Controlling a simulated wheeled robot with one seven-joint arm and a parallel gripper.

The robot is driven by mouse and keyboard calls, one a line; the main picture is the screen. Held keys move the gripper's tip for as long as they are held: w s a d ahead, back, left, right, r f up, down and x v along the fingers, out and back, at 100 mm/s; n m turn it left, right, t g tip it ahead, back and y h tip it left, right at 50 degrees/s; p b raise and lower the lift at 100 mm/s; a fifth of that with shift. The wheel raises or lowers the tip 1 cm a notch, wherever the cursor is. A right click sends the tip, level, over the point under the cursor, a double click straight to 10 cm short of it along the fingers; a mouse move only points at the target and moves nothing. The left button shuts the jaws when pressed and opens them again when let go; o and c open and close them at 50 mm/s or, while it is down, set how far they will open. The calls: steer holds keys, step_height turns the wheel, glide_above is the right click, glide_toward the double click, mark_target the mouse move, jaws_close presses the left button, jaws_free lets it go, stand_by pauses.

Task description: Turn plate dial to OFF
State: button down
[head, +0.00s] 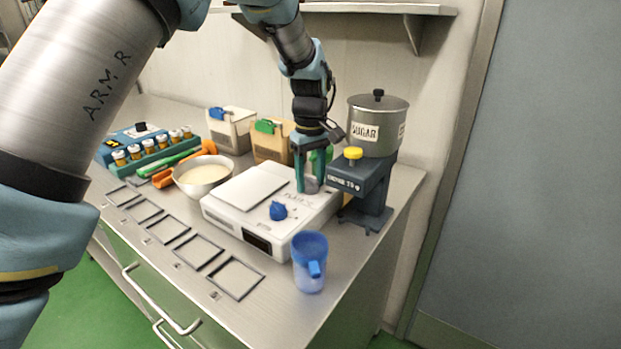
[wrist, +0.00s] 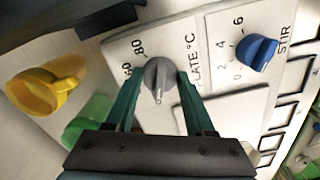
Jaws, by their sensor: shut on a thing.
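The grey plate dial (wrist: 157,76) sits on the white hot plate (head: 235,219) beside the printed "PLATE °C", with 60 and 80 at its upper left in the wrist view. Its narrow pointer ridge faces down in that view, towards my gripper's body. My gripper (wrist: 159,82) has one teal finger on each side of the dial and is shut on it. In the head view my gripper (head: 317,187) reaches down at the plate's back right corner. The OFF mark cannot be made out. The blue stir dial (wrist: 257,52) is apart from my fingers.
A grey stand with a sugar pot (head: 378,125) and yellow knob (head: 353,153) stands close right of my gripper. A blue jug (head: 309,262) is in front of the plate. A bowl (head: 203,174) is left of it. Empty frames (head: 236,278) line the front edge.

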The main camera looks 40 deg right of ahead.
mark_target(310, 178)
steer(key=shift+c, duration=1.3)
jaws_free()
step_height(310, 178, up, 11)
steer(key=b, duration=0.2)
steer(key=shift+b, duration=0.35)
steer(key=shift+f, duration=0.1)
